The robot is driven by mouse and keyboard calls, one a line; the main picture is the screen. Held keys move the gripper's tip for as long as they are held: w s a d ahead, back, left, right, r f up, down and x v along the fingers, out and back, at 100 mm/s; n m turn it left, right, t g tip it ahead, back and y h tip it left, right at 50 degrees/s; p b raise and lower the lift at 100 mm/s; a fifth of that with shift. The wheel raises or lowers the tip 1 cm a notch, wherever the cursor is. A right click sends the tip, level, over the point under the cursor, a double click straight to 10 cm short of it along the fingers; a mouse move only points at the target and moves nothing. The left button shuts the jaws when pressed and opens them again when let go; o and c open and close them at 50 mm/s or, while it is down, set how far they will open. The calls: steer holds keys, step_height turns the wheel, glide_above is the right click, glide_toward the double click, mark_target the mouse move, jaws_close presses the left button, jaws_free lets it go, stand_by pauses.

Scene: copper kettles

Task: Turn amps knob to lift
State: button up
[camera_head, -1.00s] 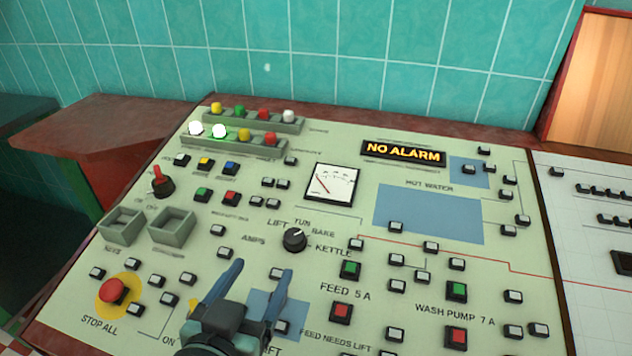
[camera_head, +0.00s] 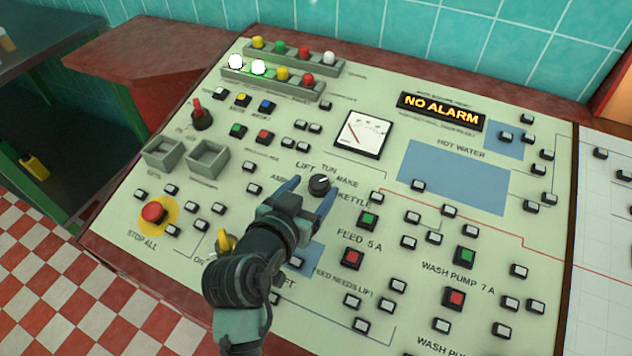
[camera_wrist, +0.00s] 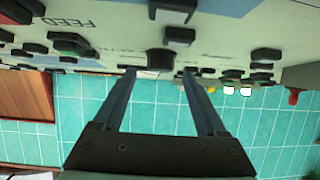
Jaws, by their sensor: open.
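The amps knob (camera_head: 319,185) is a round black knob on the pale green panel. Its white mark looks to be on the upper right side, away from the LIFT label at its upper left; the exact setting is too small to read. My gripper (camera_head: 308,195) is open, its two blue fingers pointing up the panel just below the knob. In the wrist view, a dark block, likely the knob (camera_wrist: 160,61), appears between the open fingertips (camera_wrist: 158,73). I cannot tell whether the fingers touch it. Nothing is held.
A dial meter (camera_head: 364,134) is above right of the knob. Small push buttons surround it, with a green button (camera_head: 368,219) and red button (camera_head: 352,258) at lower right. A red stop button (camera_head: 154,212) and a red-handled switch (camera_head: 201,115) lie left. The NO ALARM display (camera_head: 441,110) is lit.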

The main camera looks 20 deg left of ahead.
mark_target(320, 184)
steer(key=shift+x, duration=1.25)
jaws_close()
